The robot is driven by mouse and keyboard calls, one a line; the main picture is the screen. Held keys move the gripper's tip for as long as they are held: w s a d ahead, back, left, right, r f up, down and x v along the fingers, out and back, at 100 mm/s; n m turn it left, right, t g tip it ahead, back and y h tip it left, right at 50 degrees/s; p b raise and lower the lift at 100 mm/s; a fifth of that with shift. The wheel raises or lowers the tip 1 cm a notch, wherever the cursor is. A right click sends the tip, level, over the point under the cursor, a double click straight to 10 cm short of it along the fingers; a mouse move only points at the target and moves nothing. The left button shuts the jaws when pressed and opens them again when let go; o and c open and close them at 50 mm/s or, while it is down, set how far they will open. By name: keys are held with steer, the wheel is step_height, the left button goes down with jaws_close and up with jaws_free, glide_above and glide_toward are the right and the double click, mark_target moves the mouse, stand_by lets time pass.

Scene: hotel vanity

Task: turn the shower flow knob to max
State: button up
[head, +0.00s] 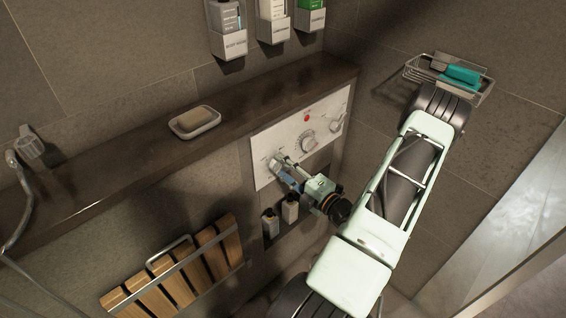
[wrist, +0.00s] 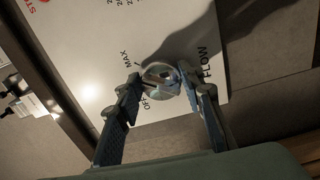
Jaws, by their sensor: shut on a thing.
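The shower flow knob (wrist: 160,78) is a small round metallic knob on a white control panel (wrist: 95,75). The panel is marked FLOW beside the knob, with OFF and MAX around it. My gripper (wrist: 162,84) has its two blue-grey fingers on either side of the knob and is shut on it. In the head view my gripper (head: 282,170) reaches the left end of the white panel (head: 308,125), where its fingers partly hide the flow knob. The knob's exact pointer angle is hard to tell.
A larger dial (head: 307,143) and another knob (head: 337,124) sit to the right on the panel. A ledge with a soap dish (head: 195,123) is above. Small bottles (head: 290,209) stand in a niche below. A wooden folding seat (head: 180,272) is lower left, and a wire basket (head: 449,77) upper right.

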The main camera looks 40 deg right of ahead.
steer(key=shift+m+p, duration=0.4)
steer(key=shift+m, duration=0.4)
steer(key=shift+f, duration=0.1)
steer(key=o, duration=1.2)
steer(key=shift+c, duration=0.2)
steer(key=s, duration=1.2)
steer(key=shift+d, duration=0.45)
